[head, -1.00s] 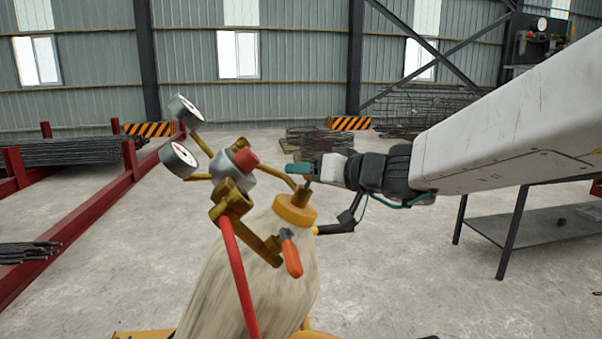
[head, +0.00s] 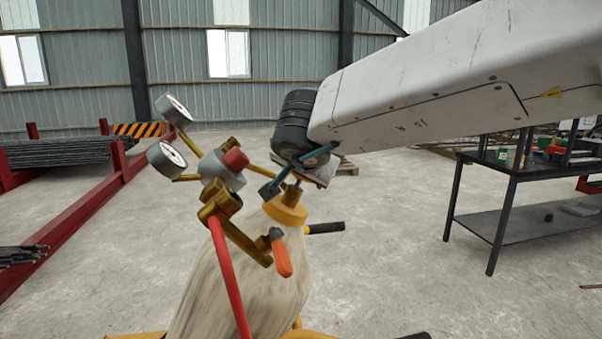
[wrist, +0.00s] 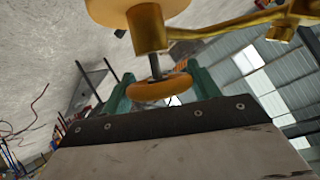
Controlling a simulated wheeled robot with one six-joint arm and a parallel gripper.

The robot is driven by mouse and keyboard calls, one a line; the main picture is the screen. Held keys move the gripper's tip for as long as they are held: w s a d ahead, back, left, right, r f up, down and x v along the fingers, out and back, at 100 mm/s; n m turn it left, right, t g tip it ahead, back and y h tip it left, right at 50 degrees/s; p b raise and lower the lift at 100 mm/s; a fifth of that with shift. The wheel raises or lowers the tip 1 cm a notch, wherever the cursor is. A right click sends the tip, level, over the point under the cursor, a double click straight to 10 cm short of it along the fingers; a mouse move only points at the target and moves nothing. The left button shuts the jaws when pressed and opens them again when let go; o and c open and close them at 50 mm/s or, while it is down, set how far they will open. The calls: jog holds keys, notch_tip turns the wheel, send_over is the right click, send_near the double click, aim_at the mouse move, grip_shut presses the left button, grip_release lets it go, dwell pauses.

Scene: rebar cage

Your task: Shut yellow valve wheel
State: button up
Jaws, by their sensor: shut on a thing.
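The yellow valve wheel (wrist: 160,88) shows in the wrist view as an orange-yellow disc on a grey stem. My gripper (wrist: 163,86) has its green fingers on either side of the wheel's rim and is shut on it. In the head view my gripper (head: 293,178) reaches down from the upper right to the top of the pale gas cylinder (head: 245,275), above its yellow collar (head: 287,209). The wheel is hidden there behind the gripper.
A regulator (head: 222,168) with two gauges, a red hose (head: 227,270) and an orange-handled lever (head: 282,258) stand close left of and below my gripper. A black handle (head: 325,228) juts right. A dark table (head: 515,175) stands at right, red racks (head: 75,225) at left.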

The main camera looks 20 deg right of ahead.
jog(key=shift+m+g+h, duration=1.1)
jog(key=shift+m+g, duration=0.5)
jog(key=shift+g, duration=0.1)
jog(key=o, duration=1)
jog(key=shift+c, duration=0.2)
jog(key=v, duration=0.8)
jog(key=shift+w+d, duration=0.1)
